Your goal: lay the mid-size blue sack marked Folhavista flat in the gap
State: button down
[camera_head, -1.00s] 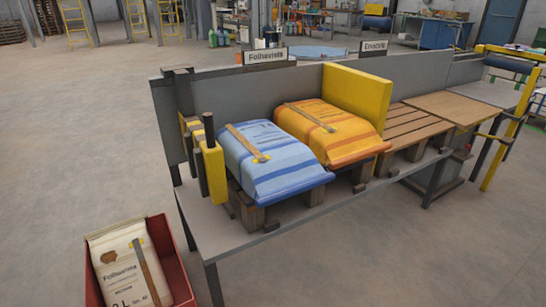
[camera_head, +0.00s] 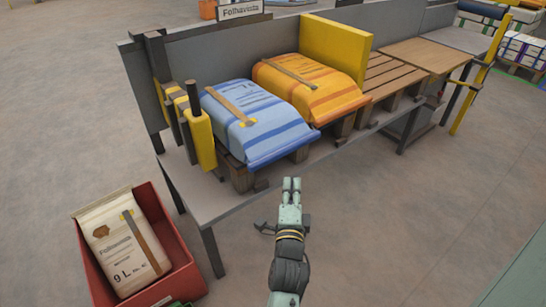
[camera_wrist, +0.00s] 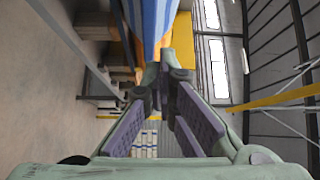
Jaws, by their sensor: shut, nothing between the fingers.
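A blue sack (camera_head: 262,133) with pale stripes and a brown strap lies flat on low wooden supports on the grey bench, below the Folhavista sign (camera_head: 240,10). An orange sack (camera_head: 322,95) lies right beside it, against a yellow divider. My gripper (camera_head: 291,183) is shut and empty in front of the bench, below and apart from the blue sack. In the wrist view the fingers (camera_wrist: 160,78) come together, with the striped underside or end of the blue sack (camera_wrist: 152,22) beyond them. Print on the blue sack is too small to read.
A red crate (camera_head: 190,243) on the floor at lower left holds a cream sack (camera_head: 122,238) marked Folhavista, 9 L. Yellow posts (camera_head: 201,140) stand left of the blue sack. An empty slatted pallet (camera_head: 385,77) lies right of the yellow divider (camera_head: 345,47).

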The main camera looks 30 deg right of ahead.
jog(key=w+d+f+m+p, duration=0.1)
jog(key=w+d+f+p, duration=0.1)
jog(key=w+d, duration=0.5)
jog(key=shift+w+d+g+p, duration=0.25)
jog(key=shift+w+g+p, duration=0.15)
jog(key=shift+w, duration=0.85)
